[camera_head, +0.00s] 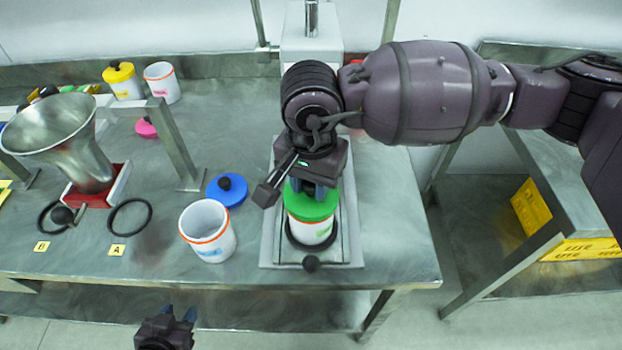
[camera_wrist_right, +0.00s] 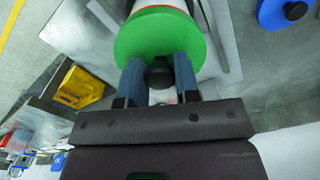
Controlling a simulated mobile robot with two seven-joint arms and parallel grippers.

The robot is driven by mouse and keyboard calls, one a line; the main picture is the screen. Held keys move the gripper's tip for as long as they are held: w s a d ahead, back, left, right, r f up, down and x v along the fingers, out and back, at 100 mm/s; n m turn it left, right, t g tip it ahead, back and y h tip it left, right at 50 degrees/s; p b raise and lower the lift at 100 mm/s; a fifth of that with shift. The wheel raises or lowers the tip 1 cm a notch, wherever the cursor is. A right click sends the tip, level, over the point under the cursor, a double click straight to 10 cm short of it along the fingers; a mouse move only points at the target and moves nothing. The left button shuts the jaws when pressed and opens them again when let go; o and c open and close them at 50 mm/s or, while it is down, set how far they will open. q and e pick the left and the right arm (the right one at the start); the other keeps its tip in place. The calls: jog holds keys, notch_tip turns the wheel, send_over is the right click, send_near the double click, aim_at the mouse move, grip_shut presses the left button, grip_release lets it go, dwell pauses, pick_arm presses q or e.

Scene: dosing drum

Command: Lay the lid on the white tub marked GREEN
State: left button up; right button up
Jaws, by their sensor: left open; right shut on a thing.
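The green lid (camera_head: 312,206) lies on or just at the rim of a white tub (camera_head: 311,231) with green marking, which stands in a black ring on the scale-like tray (camera_head: 350,246). My right gripper (camera_head: 312,188) is above the lid, shut on its dark knob. The right wrist view shows the green lid (camera_wrist_right: 150,40) and the knob (camera_wrist_right: 159,75) between the two fingers (camera_wrist_right: 158,80). Whether the lid is fully seated cannot be told. My left gripper (camera_head: 178,314) is open and empty, low in front of the table.
An open white tub (camera_head: 209,238) with an orange rim stands left of the tray, with a blue lid (camera_head: 227,189) behind it.

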jog(key=shift+f, duration=0.2)
dwell(0.4)
dwell(0.3)
jog(key=o, duration=1.7)
jog(key=shift+r, duration=0.1)
jog(key=shift+r+p, duration=1.05)
jog(key=shift+r, duration=2.35)
